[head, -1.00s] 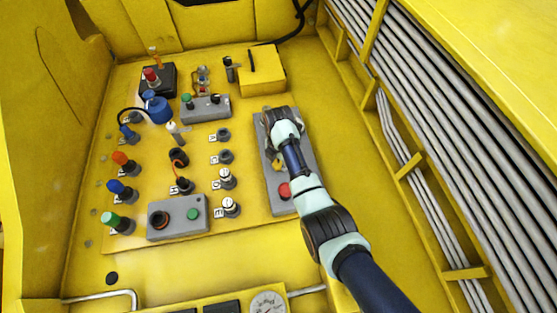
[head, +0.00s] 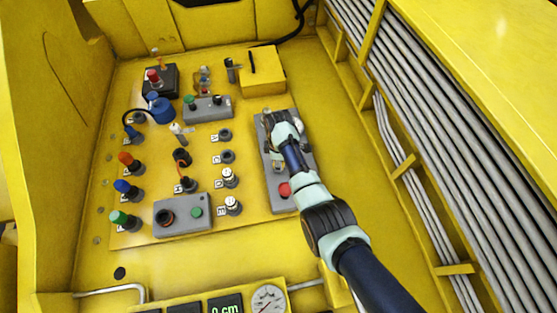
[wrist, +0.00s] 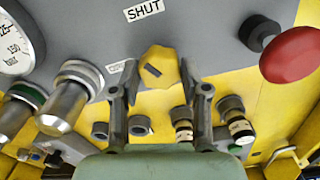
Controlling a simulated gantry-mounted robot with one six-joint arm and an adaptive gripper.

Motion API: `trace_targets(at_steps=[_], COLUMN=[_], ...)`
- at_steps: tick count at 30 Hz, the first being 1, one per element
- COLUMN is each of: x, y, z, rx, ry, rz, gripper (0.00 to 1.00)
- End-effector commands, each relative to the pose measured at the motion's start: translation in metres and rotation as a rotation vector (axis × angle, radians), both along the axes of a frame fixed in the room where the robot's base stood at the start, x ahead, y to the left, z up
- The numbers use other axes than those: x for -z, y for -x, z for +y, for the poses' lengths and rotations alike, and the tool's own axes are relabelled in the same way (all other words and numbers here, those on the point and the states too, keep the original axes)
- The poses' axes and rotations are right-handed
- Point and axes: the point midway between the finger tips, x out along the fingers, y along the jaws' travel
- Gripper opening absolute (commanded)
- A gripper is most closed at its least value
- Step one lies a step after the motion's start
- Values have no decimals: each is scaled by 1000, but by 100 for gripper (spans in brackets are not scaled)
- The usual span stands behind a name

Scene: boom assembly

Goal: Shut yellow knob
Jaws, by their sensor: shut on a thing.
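The yellow knob (wrist: 158,67) sits on the face of a grey panel (wrist: 215,28) in the wrist view. It has a dark slot or mark on its face. My gripper (wrist: 157,84) has one finger on each side of the knob and is shut on it. A "SHUT" label (wrist: 143,10) is on the panel above the knob, and a smaller white label lies to its left. In the head view my gripper (head: 278,148) is over the grey box (head: 279,205), and the knob is hidden or too small to make out.
A red mushroom button (wrist: 290,55) stands out to the right of the knob. A pressure gauge (wrist: 17,42) and metal fittings (wrist: 75,92) are to the left. In the head view, several connectors and control boxes stand left of my arm. Grey pipes (head: 480,120) run along the right.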

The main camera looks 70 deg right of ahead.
Motion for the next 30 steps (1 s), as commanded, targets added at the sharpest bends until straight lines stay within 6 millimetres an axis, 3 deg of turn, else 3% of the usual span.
trace_targets(at_steps=[15, 30], x=[-1, -1], y=[0, 0], z=[0, 0], rx=[409, 536], ry=[0, 0], rz=[1, 0], gripper=[11, 11])
